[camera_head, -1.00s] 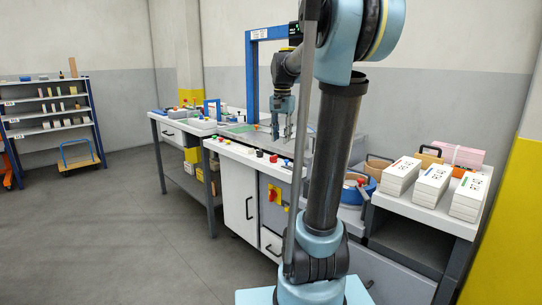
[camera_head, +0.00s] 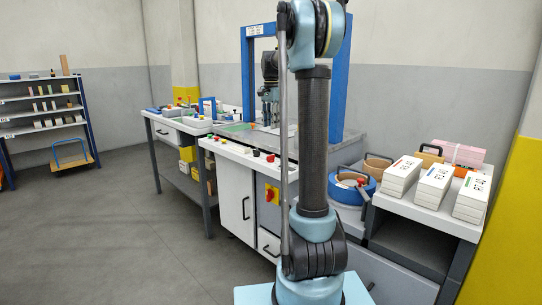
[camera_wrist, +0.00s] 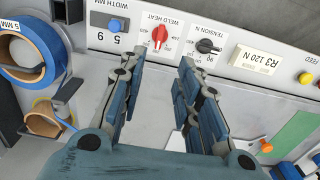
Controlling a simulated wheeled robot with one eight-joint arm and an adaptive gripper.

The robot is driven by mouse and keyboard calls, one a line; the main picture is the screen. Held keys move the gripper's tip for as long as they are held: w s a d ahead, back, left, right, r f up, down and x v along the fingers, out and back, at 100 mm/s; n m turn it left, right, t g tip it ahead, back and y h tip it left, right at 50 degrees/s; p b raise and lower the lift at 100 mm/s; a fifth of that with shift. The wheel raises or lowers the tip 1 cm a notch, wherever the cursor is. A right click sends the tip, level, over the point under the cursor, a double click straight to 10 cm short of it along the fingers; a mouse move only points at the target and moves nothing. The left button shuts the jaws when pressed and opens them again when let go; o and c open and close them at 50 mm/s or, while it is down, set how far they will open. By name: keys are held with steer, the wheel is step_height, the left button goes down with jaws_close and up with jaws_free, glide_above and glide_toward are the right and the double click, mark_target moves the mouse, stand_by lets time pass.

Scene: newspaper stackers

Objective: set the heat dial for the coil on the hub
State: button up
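The red weld heat dial (camera_wrist: 160,37) sits on the light panel at the top of the wrist view; its label appears upside down, and I cannot read its exact setting. My gripper (camera_wrist: 160,62) is open and empty, its two fingers apart on either side below the dial. In the head view my gripper (camera_head: 269,112) hangs over the machine top under the blue arch. A blue coil (camera_wrist: 22,47) stands at the left of the wrist view, beside a "5 MM" tag (camera_wrist: 9,25). The blue coil also shows in the head view (camera_head: 345,192), right of my arm.
A yellow feed button (camera_wrist: 305,78) is farther right. The blue arch (camera_head: 341,95) stands around the machine. White boxes (camera_head: 435,183) sit at the right.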

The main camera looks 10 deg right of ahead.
mark_target(271, 158)
step_height(271, 158, down, 15)
steer(key=shift+a+f, duration=0.1)
stand_by(0.4)
steer(key=shift+c, duration=0.6)
jaws_close()
